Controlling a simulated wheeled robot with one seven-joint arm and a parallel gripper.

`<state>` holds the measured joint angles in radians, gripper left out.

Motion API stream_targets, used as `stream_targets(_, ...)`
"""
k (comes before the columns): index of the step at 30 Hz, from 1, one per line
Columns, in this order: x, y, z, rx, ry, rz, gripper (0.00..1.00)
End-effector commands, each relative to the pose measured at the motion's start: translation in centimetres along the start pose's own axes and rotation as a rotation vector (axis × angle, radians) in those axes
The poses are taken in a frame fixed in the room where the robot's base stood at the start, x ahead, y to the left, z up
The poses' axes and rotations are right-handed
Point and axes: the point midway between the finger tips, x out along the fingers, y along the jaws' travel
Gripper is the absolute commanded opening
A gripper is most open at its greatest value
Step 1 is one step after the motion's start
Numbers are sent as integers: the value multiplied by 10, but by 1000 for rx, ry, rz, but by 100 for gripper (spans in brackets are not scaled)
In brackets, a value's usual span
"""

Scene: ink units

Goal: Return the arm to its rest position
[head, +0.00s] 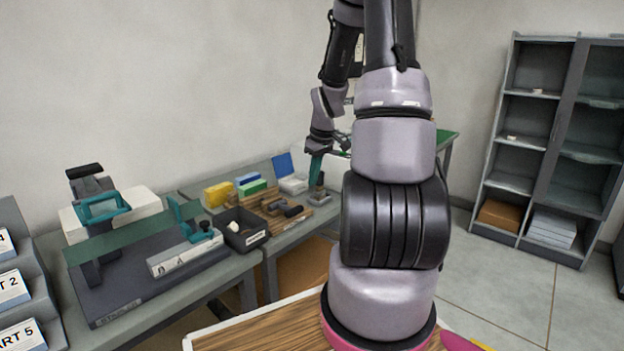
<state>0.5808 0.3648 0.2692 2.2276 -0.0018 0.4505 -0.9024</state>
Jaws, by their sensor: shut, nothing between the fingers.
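My arm rises in the middle of the head view, bends at the top edge and hangs down behind its own column. My gripper (322,146) is at the lower end of the hanging wrist, small and partly hidden by the arm. It is shut and empty. It is over the right end of the back bench, close to a teal upright tool (316,170); I cannot tell whether they touch.
The front bench holds a dark press-like fixture with a green plate (115,239). A black bin (243,230) and a wooden tray (262,197) with small parts stand further back. Labelled boxes (12,290) are at left. Grey shelves (548,145) stand right, past open floor.

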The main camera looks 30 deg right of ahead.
Motion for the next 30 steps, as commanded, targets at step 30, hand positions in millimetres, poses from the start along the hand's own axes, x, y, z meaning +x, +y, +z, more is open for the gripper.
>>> stream_targets(30, -222, -148, 8, 441, 258, 67, 0)
